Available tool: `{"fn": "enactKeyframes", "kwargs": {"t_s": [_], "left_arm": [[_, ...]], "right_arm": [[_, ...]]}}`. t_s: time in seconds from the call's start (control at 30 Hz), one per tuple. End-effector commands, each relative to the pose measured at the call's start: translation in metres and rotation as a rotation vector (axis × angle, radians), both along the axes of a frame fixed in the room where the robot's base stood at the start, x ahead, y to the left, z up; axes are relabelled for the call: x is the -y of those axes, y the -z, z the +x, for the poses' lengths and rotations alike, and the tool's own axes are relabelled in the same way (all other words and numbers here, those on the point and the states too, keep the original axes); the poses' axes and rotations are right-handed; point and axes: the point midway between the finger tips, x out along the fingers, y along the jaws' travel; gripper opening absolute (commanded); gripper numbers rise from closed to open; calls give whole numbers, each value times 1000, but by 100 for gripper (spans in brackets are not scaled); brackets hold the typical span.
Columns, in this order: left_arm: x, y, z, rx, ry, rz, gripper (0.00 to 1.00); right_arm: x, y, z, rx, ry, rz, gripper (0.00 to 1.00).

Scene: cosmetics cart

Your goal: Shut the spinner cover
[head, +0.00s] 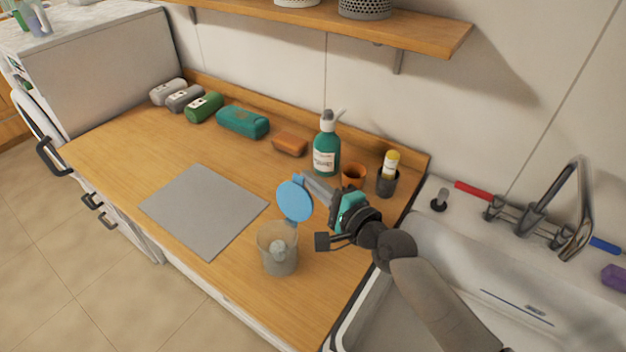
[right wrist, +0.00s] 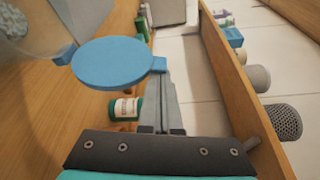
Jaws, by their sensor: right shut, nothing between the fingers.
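The spinner (head: 278,254) is a clear, greyish cup standing on the wooden counter, with a pale knob-like part inside. Its round blue cover (head: 294,201) stands open, tilted up above the cup's back edge. In the right wrist view the cover (right wrist: 110,64) fills the upper left, with part of the clear cup (right wrist: 25,38) beside it. My right gripper (head: 312,187) is shut and empty. Its fingers (right wrist: 163,100) are right beside the cover's tab, on the back side of the cover; I cannot tell whether they touch. My left gripper is out of view.
A teal pump bottle (head: 326,150), an orange cup (head: 353,176) and a dark cup (head: 387,184) stand behind my right gripper. A grey mat (head: 204,208) lies left of the spinner. The sink (head: 480,270) is at right; a shelf (head: 330,24) hangs above.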

Motion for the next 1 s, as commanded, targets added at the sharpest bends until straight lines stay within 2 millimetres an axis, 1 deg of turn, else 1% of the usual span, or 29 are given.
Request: {"fn": "enactKeyframes", "kwargs": {"t_s": [0.27,0.57,1.0], "left_arm": [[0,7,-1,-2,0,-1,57],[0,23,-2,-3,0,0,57],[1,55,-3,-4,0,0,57]], "right_arm": [[-12,-4,-17,155,-2,-113,0],[-29,-5,-40,386,-2,-281,0],[-54,9,-74,724,-2,-527,0]]}}
